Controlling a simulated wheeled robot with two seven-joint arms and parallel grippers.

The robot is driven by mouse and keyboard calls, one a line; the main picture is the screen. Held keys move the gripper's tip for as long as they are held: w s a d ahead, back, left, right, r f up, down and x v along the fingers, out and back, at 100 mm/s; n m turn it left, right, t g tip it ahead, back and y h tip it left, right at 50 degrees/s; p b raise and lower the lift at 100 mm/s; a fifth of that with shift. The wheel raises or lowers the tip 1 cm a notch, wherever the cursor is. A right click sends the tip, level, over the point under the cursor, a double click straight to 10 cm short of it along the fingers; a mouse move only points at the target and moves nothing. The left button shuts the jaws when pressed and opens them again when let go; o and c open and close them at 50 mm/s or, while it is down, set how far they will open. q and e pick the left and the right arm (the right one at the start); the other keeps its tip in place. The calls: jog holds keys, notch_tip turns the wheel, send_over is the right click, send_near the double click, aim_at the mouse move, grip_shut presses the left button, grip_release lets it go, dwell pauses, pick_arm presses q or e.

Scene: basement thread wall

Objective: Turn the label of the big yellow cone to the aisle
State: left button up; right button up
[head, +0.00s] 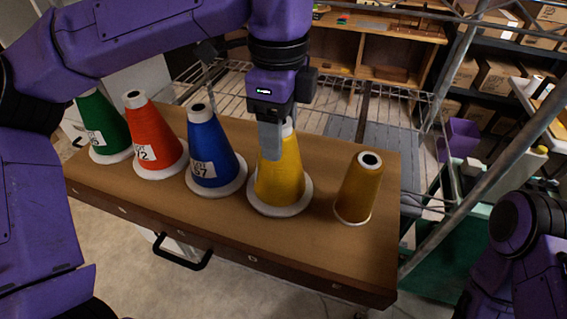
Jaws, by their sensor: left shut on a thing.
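The big yellow cone (284,187) stands upright on its white base on the brown board, right of the blue cone. No label shows on the side of it that faces me. My left gripper (270,140) comes down from above and is shut on the upper part of the big yellow cone, hiding much of its top. A smaller, darker yellow cone (360,188) stands to its right, apart from it. My right arm shows at the lower right edge, but its gripper is not in view.
A blue cone (209,152), a red cone (154,142) and a green cone (103,129) stand in the row to the left, with white labels facing me. The board (222,225) is bare in front. A wire rack (340,125) lies behind.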

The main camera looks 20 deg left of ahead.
pick_arm(q)
jog(key=shift+f+n+b, duration=0.25)
jog(key=shift+n+b, duration=0.55)
jog(key=shift+b, duration=0.45)
jog(key=n+b, duration=0.6)
jog(key=b, duration=0.1)
jog(key=shift+n+b, duration=0.3)
jog(key=shift+n, duration=0.1)
jog(key=n+b, duration=0.5)
jog(key=shift+n, duration=0.4)
jog(key=shift+n+b, duration=0.85)
jog(key=shift+n, duration=0.05)
jog(key=shift+r+n, duration=0.15)
jog(key=shift+n, duration=0.25)
jog(key=shift+r+n, duration=0.15)
jog(key=shift+n, duration=0.15)
jog(key=shift+f+b, duration=0.25)
jog(key=shift+b, duration=0.15)
jog(key=o, duration=1.1)
